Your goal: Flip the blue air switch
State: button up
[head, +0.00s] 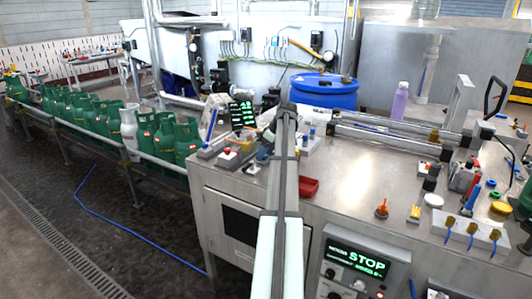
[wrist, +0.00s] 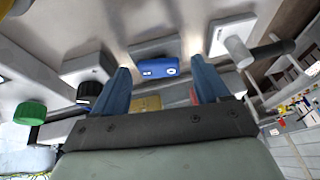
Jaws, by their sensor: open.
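The blue air switch (wrist: 158,69) shows in the wrist view as a small blue block with white marks, mounted on a grey plate. My gripper (wrist: 161,82) is open, with its two blue fingers apart on either side of the switch in the picture. Nothing is held between the fingers. I cannot tell the exact gap between the fingertips and the switch. In the head view my arm reaches over the steel bench (head: 350,185), and its end is hard to make out among the small parts there.
In the wrist view a black knob (wrist: 90,88) and a green cap (wrist: 30,112) lie left, and a grey lever with a black end (wrist: 262,50) right. In the head view a red tray (head: 308,187), a blue barrel (head: 325,92) and a STOP panel (head: 353,262) surround my arm.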

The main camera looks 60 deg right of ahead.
jog(key=v, duration=1.3)
jog(key=shift+s+r, duration=0.2)
jog(key=shift+r, duration=0.15)
jog(key=shift+d, duration=0.1)
